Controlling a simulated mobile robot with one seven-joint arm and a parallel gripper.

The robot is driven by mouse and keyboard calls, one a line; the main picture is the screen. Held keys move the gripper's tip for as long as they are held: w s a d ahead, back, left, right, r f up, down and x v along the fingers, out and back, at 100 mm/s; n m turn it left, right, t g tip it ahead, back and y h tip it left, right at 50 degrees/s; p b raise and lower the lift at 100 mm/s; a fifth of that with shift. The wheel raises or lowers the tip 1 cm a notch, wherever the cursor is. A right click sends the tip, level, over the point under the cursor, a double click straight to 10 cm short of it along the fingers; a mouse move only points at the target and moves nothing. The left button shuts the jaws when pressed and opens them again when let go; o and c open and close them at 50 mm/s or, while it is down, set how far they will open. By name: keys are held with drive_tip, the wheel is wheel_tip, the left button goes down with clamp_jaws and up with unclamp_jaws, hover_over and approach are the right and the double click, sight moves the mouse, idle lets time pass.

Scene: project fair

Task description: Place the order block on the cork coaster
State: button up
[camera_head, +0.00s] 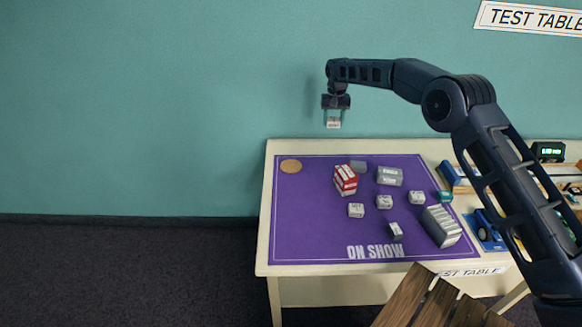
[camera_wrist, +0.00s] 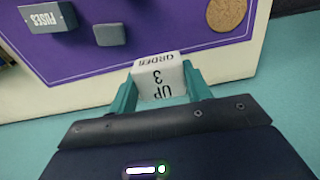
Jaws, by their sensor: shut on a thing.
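My gripper (camera_head: 334,116) is shut on the order block (camera_head: 333,123) and holds it in the air above the back of the table. In the wrist view the block (camera_wrist: 159,80) is white, with "ORDER" on one face and "UP 3" on another, between the two teal fingers of my gripper (camera_wrist: 160,88). The round cork coaster (camera_head: 290,166) lies at the back left corner of the purple mat, below and left of my gripper. It also shows at the top right of the wrist view (camera_wrist: 227,13). Nothing sits on the coaster.
The purple mat (camera_head: 310,225) holds a red-and-white box (camera_head: 345,180), a grey labelled box (camera_head: 389,176), several small blocks and a larger grey ribbed block (camera_head: 441,226). The mat's left side around the coaster is clear. A wooden chair (camera_head: 430,300) stands in front.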

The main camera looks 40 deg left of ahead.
hover_over(298, 170)
wheel_tip(298, 170, down, 20)
drive_tip(key=shift+r, duration=0.1)
idle(0.4)
drive_tip(key=shift+f, duration=0.2)
drive_tip(key=o, duration=1)
drive_tip(key=shift+c, duration=0.2)
wheel_tip(298, 170, up, 12)
drive_tip(key=shift+r, duration=0.2)
